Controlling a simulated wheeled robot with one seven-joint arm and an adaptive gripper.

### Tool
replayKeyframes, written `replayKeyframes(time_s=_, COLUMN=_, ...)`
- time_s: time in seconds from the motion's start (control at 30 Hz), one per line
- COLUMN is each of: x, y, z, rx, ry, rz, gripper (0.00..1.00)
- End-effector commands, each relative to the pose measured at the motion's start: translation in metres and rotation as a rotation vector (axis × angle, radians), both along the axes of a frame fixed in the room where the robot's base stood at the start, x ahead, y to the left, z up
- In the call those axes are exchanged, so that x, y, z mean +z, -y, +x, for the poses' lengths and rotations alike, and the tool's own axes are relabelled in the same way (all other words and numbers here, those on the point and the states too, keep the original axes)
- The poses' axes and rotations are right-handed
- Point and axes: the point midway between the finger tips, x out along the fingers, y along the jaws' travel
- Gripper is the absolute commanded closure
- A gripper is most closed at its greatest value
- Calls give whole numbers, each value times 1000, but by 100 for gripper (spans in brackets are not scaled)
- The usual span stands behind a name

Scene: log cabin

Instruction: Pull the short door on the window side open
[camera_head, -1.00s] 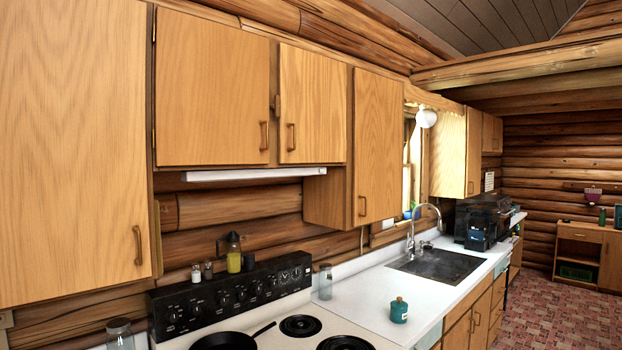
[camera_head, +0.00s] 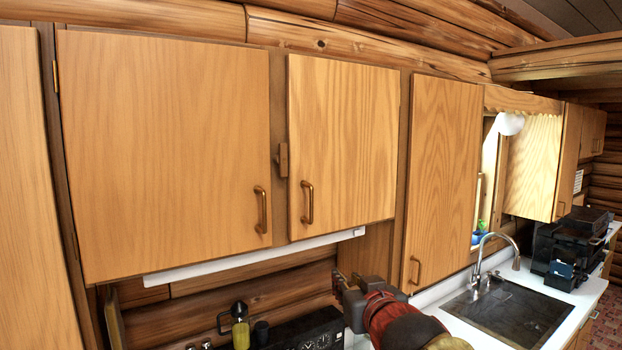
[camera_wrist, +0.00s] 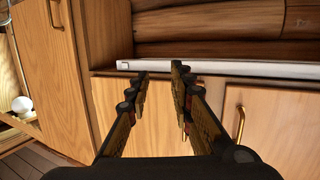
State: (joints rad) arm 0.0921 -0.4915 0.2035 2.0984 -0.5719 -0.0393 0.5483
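The short door on the window side (camera_head: 343,140) is the right one of two short wooden doors above the stove. It looks shut, with its curved handle (camera_head: 307,204) near its lower left edge. My gripper (camera_head: 341,282) is below and to the right of this handle, apart from it. In the wrist view, which appears upside down, my gripper (camera_wrist: 160,72) is open and empty, its fingers in front of a cabinet door.
The wider left short door (camera_head: 165,140) is beside it, and a taller door (camera_head: 442,170) is on the right. A white light bar (camera_head: 250,258) runs below the short doors. A latch (camera_head: 283,160) sits between them. The sink (camera_head: 510,310) and faucet are at lower right.

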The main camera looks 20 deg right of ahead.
Motion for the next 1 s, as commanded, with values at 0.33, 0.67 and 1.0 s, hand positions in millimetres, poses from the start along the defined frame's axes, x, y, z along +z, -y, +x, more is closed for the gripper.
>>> replayKeyframes(time_s=0.33, x=130, y=-28, z=49, rx=153, ry=181, rz=19, gripper=77)
replayKeyframes(time_s=0.67, x=141, y=-38, z=73, rx=187, ry=205, rz=26, gripper=77)
replayKeyframes(time_s=1.0, x=142, y=-43, z=121, rx=186, ry=205, rz=25, gripper=77)
